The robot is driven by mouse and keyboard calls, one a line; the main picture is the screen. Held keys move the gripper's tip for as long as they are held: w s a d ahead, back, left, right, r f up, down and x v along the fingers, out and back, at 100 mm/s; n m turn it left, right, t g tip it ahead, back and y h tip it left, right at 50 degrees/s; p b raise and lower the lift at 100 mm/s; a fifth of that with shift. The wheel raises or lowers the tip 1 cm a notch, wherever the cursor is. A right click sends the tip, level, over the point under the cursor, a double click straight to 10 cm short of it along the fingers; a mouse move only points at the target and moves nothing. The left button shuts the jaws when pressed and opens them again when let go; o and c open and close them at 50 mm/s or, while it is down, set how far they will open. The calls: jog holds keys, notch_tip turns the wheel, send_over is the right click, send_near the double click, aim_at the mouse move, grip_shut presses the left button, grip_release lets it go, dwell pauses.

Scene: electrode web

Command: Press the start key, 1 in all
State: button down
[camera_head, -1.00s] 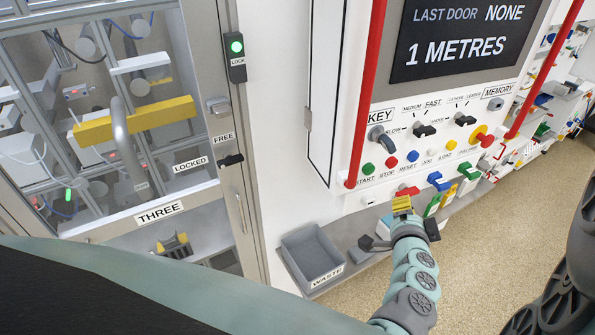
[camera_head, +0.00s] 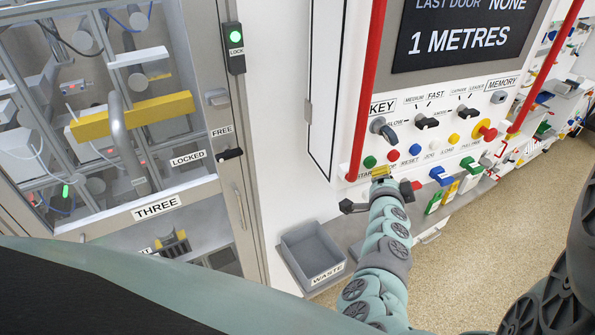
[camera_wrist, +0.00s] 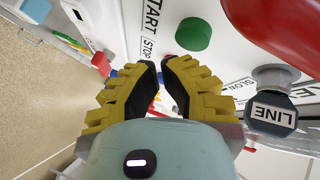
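The start key is a round green button (camera_head: 370,162) on the white panel, with the START label just below it, partly hidden. In the wrist view the green button (camera_wrist: 193,34) lies beyond and slightly right of my fingertips, with its START label (camera_wrist: 152,15) beside it. My gripper (camera_head: 380,173) is just below and right of the button in the head view. In the wrist view my gripper (camera_wrist: 160,66) has its yellow-and-black fingertips drawn nearly together, with a narrow gap and nothing held. The fingertips look apart from the button.
A red vertical bar (camera_head: 368,90) runs close to the button's left. The red button (camera_head: 393,155), blue button (camera_head: 415,150) and key switch (camera_head: 383,130) are close by. A grey waste bin (camera_head: 312,250) stands below left. Coloured tags (camera_head: 441,175) hang to the right.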

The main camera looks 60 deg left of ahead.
jog(key=shift+a, duration=0.1)
dwell(1.3)
jog(key=shift+w+a+b, duration=0.15)
jog(key=shift+a+b, duration=0.15)
jog(key=shift+a, duration=0.1)
jog(key=shift+a+b, duration=0.3)
jog(key=shift+a, duration=0.2)
dwell(0.8)
jog(key=shift+d, duration=0.1)
jog(key=shift+d+p, duration=0.35)
jog(key=shift+d, duration=0.4)
jog(key=shift+d, duration=0.15)
